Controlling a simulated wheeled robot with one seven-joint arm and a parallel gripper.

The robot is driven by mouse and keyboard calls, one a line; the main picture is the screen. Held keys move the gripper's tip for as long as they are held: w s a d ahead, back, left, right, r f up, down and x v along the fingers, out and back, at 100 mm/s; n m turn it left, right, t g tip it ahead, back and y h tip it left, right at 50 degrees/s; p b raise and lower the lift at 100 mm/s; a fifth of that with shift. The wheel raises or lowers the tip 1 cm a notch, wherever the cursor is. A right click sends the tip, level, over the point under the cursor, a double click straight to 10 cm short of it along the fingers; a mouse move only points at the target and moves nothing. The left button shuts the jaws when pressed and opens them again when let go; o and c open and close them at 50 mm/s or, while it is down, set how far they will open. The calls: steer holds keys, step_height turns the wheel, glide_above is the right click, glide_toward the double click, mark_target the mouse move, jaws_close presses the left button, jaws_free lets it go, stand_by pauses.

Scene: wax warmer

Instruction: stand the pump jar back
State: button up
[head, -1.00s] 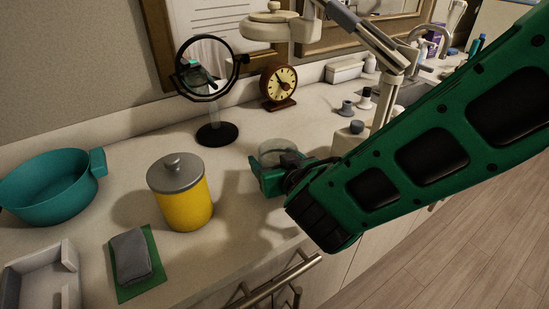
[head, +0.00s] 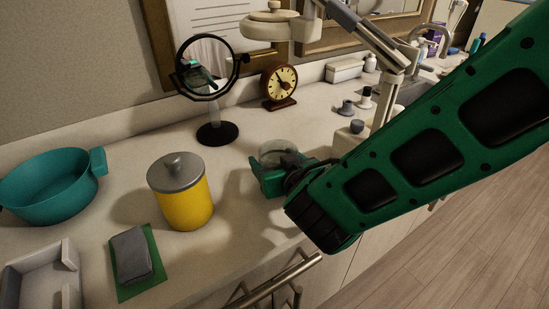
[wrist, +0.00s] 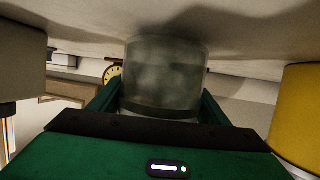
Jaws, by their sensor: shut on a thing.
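My gripper (head: 268,176) is green and low over the counter near its front edge. It is shut on a clear, greyish glass jar, which I take to be the pump jar (head: 277,151). In the wrist view the jar (wrist: 165,75) sits between the two green fingers and close to the counter surface. It looks about upright. I cannot tell whether its base touches the counter. No pump head shows on it, and its lower part is hidden by the gripper in the head view.
A yellow canister (head: 184,200) stands left of the gripper, and a round mirror (head: 216,133) behind it. A clock (head: 279,86) is at the back. A teal pot (head: 50,187) and grey sponge (head: 131,254) are farther left.

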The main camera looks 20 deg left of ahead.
steer(key=shift+f, duration=0.45)
stand_by(0.7)
steer(key=o, duration=2)
steer(key=shift+c, duration=0.2)
steer(key=shift+r, duration=0.1)
step_height(320, 180, up, 8)
stand_by(0.8)
stand_by(0.5)
steer(key=v, duration=1)
steer(key=shift+d, duration=0.3)
steer(key=shift+s, duration=0.25)
